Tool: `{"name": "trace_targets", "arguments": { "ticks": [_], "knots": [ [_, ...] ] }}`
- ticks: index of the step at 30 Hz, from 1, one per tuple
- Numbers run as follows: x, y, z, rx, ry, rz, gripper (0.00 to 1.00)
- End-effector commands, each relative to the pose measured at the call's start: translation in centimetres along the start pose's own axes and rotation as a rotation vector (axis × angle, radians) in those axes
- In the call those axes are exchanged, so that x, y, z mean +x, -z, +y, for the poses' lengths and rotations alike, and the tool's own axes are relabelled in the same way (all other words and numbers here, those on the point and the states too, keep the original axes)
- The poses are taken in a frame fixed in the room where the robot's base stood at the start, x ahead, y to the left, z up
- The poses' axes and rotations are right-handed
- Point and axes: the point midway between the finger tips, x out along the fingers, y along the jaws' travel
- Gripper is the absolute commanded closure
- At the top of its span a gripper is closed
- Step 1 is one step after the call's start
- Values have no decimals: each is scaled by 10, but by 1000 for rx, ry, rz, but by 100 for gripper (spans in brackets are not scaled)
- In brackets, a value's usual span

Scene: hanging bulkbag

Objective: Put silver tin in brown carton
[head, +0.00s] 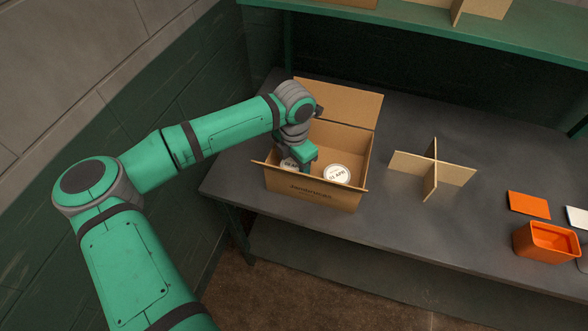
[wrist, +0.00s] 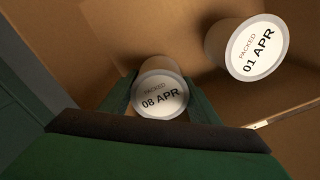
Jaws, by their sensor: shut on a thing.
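The brown carton (head: 312,194) stands open on the grey table, with its flaps spread. My gripper (wrist: 160,98) reaches down into the left part of the carton. It is shut on a silver tin (wrist: 160,92) whose lid reads "PACKED 08 APR"; part of this tin also shows in the head view (head: 288,163). A second tin (wrist: 246,47), labelled "PACKED 01 APR", is inside the carton to the right, apart from the held one; it also shows in the head view (head: 337,175). Whether the held tin touches the carton floor I cannot tell.
A crossed cardboard divider (head: 432,168) stands on the table right of the carton. An orange bin (head: 546,242) and a flat orange piece (head: 528,204) lie farther right. A green shelf (head: 420,22) runs above the table at the back.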

Motion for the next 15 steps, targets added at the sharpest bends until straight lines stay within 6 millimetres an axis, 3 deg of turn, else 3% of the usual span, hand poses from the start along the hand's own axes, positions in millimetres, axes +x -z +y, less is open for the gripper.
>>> {"name": "trace_targets", "arguments": {
  "ticks": [2, 3, 5, 15],
  "knots": [
    [2, 0, 0, 0, 0, 0, 76],
    [3, 0, 0, 0, 0, 0, 42],
    [2, 0, 0, 0, 0, 0, 28],
    [1, 0, 0, 0, 0, 0, 26]
  ]
}}
